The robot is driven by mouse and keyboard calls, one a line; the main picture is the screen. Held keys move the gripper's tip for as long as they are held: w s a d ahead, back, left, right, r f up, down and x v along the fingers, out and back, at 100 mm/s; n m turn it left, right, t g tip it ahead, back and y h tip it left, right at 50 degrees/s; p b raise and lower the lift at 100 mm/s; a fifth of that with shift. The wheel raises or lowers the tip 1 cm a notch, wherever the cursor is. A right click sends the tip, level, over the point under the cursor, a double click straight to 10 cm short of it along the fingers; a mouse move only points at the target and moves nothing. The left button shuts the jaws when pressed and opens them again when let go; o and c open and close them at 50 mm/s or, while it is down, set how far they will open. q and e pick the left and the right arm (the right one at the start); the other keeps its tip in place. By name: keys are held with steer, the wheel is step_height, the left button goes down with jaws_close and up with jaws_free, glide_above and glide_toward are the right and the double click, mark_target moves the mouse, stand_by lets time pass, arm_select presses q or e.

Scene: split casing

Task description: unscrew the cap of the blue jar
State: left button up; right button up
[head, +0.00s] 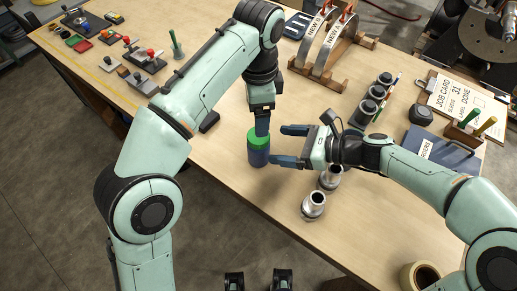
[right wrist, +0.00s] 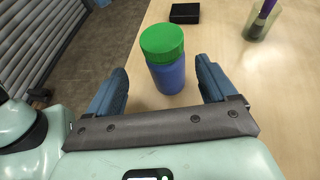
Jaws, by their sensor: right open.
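The blue jar (head: 258,157) stands upright on the workbench with its green cap (head: 257,141) on. In the right wrist view the jar (right wrist: 168,77) and cap (right wrist: 161,40) show between and beyond my fingers. My right gripper (head: 282,146) is open, coming from the right, with its fingers level and pointing at the jar. My left gripper (head: 262,130) points down over the cap in the head view. It does not show in the right wrist view, so it appears to be above the cap, not on it. Its finger opening is hidden.
Two metal fittings (head: 314,204) stand on the bench just below my right gripper. A small black block (head: 209,121) lies left of the jar. A wooden rack with arched pieces (head: 322,65) stands behind. The bench's front edge is close to the jar.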

mark_target(268, 147)
step_height(268, 147, down, 2)
steer(key=shift+f, duration=0.15)
steer(key=x, duration=0.7)
steer(key=shift+w+a, duration=0.2)
steer(key=shift+a, duration=0.1)
steer(key=c, duration=1)
arm_select(q)
steer(key=shift+c, duration=1)
arm_select(e)
jaws_close()
arm_select(q)
steer(key=m, duration=0.3)
steer(key=shift+m, duration=0.3)
steer(key=m, duration=0.3)
steer(key=shift+s+m, duration=0.15)
steer(key=shift+m, duration=0.25)
steer(key=m, duration=0.5)
steer(key=shift+s+a+m, duration=0.1)
steer(key=shift+a+m, duration=0.05)
steer(key=shift+m, duration=0.25)
arm_select(e)
steer(key=shift+s, duration=0.1)
arm_select(q)
steer(key=shift+f, duration=3.95)
